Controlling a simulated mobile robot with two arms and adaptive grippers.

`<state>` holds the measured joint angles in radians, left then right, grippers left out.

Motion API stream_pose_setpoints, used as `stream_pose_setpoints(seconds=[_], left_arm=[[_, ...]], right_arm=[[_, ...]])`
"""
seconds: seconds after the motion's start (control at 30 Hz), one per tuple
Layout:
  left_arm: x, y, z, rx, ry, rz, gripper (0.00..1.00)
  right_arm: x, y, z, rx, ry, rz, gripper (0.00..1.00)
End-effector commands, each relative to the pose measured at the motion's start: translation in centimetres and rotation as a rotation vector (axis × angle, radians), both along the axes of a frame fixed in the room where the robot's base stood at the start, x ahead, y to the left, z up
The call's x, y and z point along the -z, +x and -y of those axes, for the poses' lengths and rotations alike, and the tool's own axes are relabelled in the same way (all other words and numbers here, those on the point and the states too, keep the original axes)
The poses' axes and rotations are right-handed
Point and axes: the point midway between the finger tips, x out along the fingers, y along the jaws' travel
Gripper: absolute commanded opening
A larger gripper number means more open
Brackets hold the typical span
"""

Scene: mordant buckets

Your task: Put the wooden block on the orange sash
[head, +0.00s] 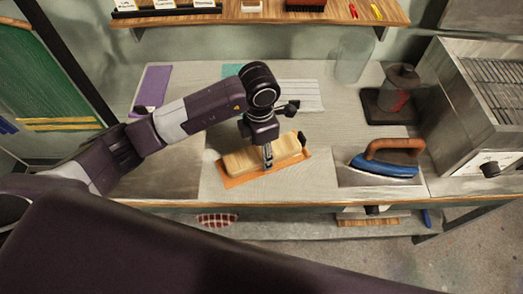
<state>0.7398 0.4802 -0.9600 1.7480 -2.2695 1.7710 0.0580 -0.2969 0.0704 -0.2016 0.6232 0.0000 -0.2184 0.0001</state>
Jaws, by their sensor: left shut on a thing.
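The wooden block (243,161) is a pale rounded bar near the front of the table. The orange sash (240,181) lies flat on the table and shows along the block's front and right sides. The block is over the sash; whether it rests on it or sits just above it, I cannot tell. The block hides most of the sash. My right gripper is not in view.
A blue iron (383,168) with a brown handle stands to the right. A dark jar device (400,82) and a clear glass vessel (354,58) are behind it. A purple cloth (152,88) lies at the back left. The front left of the table (190,180) is clear.

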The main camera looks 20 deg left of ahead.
Motion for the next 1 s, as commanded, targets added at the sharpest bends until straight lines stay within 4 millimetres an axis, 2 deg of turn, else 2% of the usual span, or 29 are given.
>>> stream_pose_setpoints(seconds=[0.2, 0.23, 0.37, 0.77, 0.87, 1.0], left_arm=[[0.3, 0.1, 0.0, 0.0, -0.001, 0.002, 0.09], [0.3, 0.0, 0.0, 0.0, -0.001, 0.001, 0.49], [0.2, 0.0, 0.0, -0.001, 0.0, 0.0, 0.64], [-0.3, 0.0, 0.0, 0.0, -0.001, 0.001, 0.65], [-1.6, 0.2, 0.0, 0.0, -0.002, 0.005, 0.65], [-4.6, 0.2, 0.0, 0.001, -0.002, 0.009, 0.65]], right_arm=[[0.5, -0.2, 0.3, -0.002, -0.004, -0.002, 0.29], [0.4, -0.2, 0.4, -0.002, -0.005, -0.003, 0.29], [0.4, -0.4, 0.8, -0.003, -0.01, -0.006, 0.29], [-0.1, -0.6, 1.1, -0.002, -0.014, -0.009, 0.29], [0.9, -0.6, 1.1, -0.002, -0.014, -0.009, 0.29], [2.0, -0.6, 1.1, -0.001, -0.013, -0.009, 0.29]])
